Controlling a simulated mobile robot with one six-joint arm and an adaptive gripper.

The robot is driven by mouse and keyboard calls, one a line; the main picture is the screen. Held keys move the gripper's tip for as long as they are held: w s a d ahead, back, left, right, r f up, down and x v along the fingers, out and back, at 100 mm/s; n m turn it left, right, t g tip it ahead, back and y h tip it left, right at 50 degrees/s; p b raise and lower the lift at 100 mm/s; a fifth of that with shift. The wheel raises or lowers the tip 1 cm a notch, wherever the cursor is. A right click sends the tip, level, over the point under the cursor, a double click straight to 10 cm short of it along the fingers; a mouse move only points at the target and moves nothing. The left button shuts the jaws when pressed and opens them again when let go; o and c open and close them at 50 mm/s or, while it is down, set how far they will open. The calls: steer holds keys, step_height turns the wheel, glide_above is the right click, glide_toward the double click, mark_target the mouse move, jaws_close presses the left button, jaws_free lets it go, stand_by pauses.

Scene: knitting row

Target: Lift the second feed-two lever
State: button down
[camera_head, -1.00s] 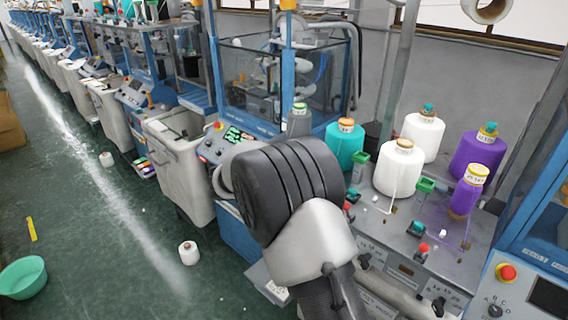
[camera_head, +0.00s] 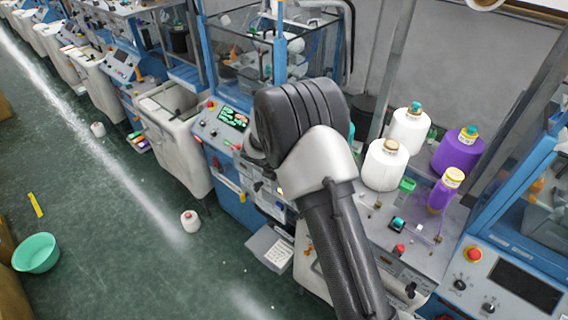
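My arm, with a black ribbed joint and a grey link, crosses the middle of the view in front of the machine. My gripper is not in view. On the grey machine top (camera_head: 432,262) at right stand a small teal part (camera_head: 398,225) and a red-capped knob (camera_head: 399,250). A black knob (camera_head: 410,289) sticks out of the front panel below. I cannot tell which of these, if any, is the second feed-two lever. My arm hides the left part of this machine top.
White yarn cones (camera_head: 384,166) and purple yarn cones (camera_head: 458,150) stand at the back of the machine top. A control panel (camera_head: 514,283) with a red button is at lower right. Green floor is open at left, with a small white cone (camera_head: 190,221) and a green basin (camera_head: 36,252).

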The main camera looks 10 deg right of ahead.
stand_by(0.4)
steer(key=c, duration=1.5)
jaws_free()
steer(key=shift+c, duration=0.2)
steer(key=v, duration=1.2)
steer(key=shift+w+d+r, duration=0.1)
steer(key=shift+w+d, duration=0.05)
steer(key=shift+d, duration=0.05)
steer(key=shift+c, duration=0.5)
